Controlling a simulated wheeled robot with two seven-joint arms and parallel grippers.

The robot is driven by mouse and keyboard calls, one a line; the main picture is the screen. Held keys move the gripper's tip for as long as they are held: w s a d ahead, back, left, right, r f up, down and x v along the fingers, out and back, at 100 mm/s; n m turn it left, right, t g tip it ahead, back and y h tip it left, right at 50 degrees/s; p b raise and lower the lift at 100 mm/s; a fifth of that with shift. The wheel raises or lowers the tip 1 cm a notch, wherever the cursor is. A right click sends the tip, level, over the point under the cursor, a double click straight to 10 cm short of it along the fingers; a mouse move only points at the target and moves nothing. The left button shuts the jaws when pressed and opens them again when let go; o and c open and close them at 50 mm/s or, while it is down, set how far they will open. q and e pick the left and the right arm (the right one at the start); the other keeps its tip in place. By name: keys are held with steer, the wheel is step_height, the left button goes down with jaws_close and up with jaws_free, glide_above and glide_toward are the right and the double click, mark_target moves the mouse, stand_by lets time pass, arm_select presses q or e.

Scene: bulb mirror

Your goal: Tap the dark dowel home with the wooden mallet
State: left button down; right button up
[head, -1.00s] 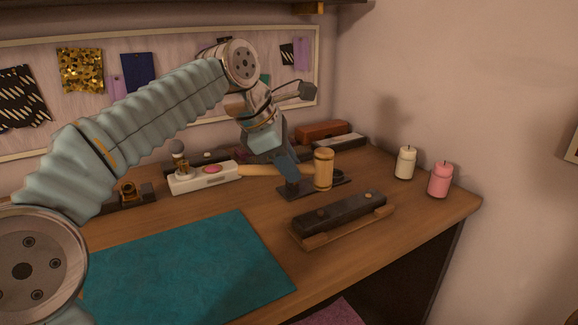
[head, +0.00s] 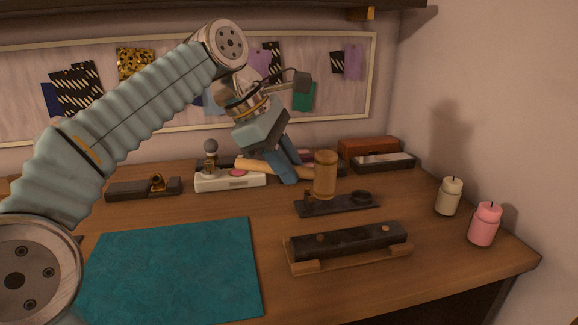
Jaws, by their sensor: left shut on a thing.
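The wooden mallet has a pale handle (head: 257,168) and an upright barrel-shaped head (head: 325,176). My left gripper (head: 291,170) is shut on the handle near the head. The mallet head overlaps the back of a dark plate (head: 340,206) in the picture; I cannot tell whether they touch. A dark block (head: 345,242) lies in a wooden cradle (head: 303,266) nearer the front. Two small round dowel ends show on its top, a left one (head: 320,238) and a right one (head: 366,227). I cannot tell which is the dark dowel. My right gripper is out of view.
A dark stand (head: 132,189) is farther left. A teal mat (head: 172,270) covers the front left. A cream candle (head: 449,197) and pink candle (head: 485,224) stand right. Wood around the cradle is clear.

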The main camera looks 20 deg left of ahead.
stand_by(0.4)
arm_select(q)
steer(key=shift+f+b, duration=0.85)
steer(key=shift+f, duration=0.5)
steer(key=shift+r, duration=0.1)
steer(key=shift+s, duration=0.1)
steer(key=shift+p, duration=0.5)
